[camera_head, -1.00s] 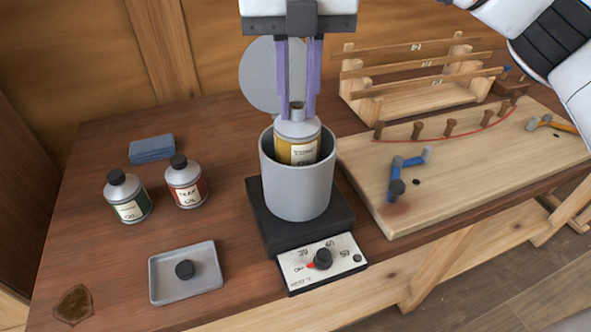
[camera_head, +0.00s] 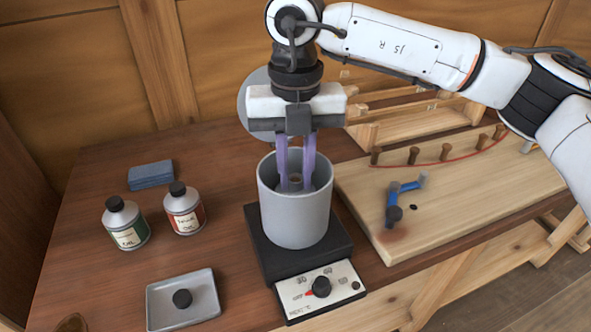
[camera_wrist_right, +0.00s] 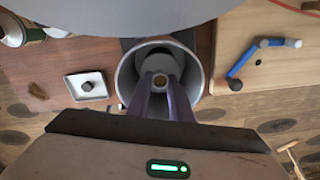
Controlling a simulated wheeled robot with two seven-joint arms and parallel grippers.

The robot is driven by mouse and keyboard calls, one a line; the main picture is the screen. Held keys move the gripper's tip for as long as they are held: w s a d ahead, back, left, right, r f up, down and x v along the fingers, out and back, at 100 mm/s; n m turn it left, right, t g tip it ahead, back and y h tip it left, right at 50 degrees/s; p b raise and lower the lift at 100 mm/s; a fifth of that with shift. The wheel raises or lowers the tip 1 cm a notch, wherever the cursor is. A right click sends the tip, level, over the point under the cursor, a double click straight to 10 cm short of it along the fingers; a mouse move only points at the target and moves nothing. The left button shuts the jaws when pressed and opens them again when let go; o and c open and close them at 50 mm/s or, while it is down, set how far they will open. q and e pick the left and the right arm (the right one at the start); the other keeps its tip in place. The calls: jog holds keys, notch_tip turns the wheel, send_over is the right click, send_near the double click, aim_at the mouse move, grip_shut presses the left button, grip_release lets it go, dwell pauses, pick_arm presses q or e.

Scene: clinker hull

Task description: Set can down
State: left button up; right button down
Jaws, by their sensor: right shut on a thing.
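The can (camera_head: 295,180) is down inside the grey pot (camera_head: 293,222), with only its open neck and upper part showing. Its label is hidden by the pot wall. My right gripper (camera_head: 295,186) reaches down into the pot, its purple fingers shut on the can's top. The right wrist view shows the can's neck (camera_wrist_right: 161,80) between the fingers, inside the pot rim (camera_wrist_right: 124,80). Whether the can touches the pot's floor is hidden. My left gripper is not in view.
The pot stands on a black heater with a dial (camera_head: 321,286). A grey round lid (camera_head: 254,88) is behind it. A green-label bottle (camera_head: 125,225), a red-label bottle (camera_head: 185,210), a blue block (camera_head: 151,175) and a tray (camera_head: 204,308) holding a black cap are left. A wooden board (camera_head: 445,200) is right.

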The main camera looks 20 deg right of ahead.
jog(key=c, duration=1.6)
grip_release()
notch_tip(320, 180, up, 12)
jog(key=shift+r, duration=0.15)
